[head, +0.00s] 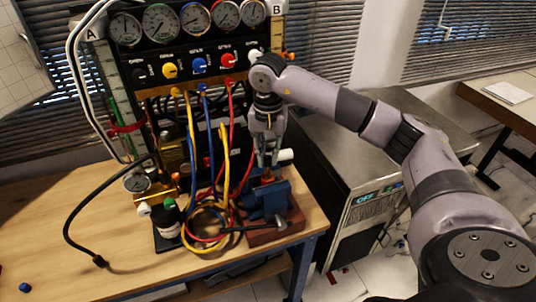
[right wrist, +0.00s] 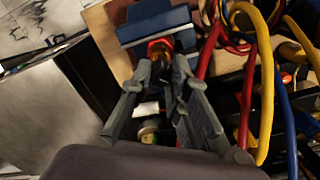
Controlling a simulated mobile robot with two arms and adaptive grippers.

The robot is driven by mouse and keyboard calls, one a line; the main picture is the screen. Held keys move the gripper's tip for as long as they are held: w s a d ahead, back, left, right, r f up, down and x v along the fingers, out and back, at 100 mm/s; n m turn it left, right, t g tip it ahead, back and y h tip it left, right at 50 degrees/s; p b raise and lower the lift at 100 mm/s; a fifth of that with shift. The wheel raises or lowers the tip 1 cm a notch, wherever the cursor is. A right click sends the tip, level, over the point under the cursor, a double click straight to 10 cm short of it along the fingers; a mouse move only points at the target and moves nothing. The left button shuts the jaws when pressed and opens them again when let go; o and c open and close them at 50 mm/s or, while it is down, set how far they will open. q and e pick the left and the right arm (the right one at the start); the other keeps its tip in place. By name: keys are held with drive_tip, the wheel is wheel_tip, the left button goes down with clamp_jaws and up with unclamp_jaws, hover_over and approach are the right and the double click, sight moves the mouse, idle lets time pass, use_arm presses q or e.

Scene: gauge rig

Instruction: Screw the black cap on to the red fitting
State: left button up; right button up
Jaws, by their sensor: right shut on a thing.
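My right gripper (head: 266,163) points down just above the blue vise (head: 268,197) at the right of the bench. In the right wrist view its two fingers (right wrist: 165,68) close around a small dark piece, which looks like the black cap (right wrist: 170,76); the fingers partly hide it. The red fitting (right wrist: 159,47) shows right at the fingertips, in front of the vise body (right wrist: 157,24). Cap and fitting are very close; I cannot tell whether the threads are engaged. My left gripper is not in view.
A gauge panel (head: 190,60) with hanging red, blue and yellow hoses stands behind and left of the gripper. A small blue cap (head: 25,287) lies on the clear front-left bench (head: 60,255).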

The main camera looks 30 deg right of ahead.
drive_tip(key=shift+f, duration=0.15)
drive_tip(key=shift+f+b, duration=0.8)
drive_tip(key=shift+f, duration=0.1)
drive_tip(key=shift+f+b, duration=0.3)
drive_tip(key=shift+b, duration=0.05)
idle(0.7)
idle(0.3)
drive_tip(key=m, duration=0.5)
drive_tip(key=shift+m, duration=0.3)
drive_tip(key=shift+m, duration=0.6)
drive_tip(key=m, duration=0.3)
drive_tip(key=shift+f+m, duration=0.1)
drive_tip(key=shift+m, duration=0.2)
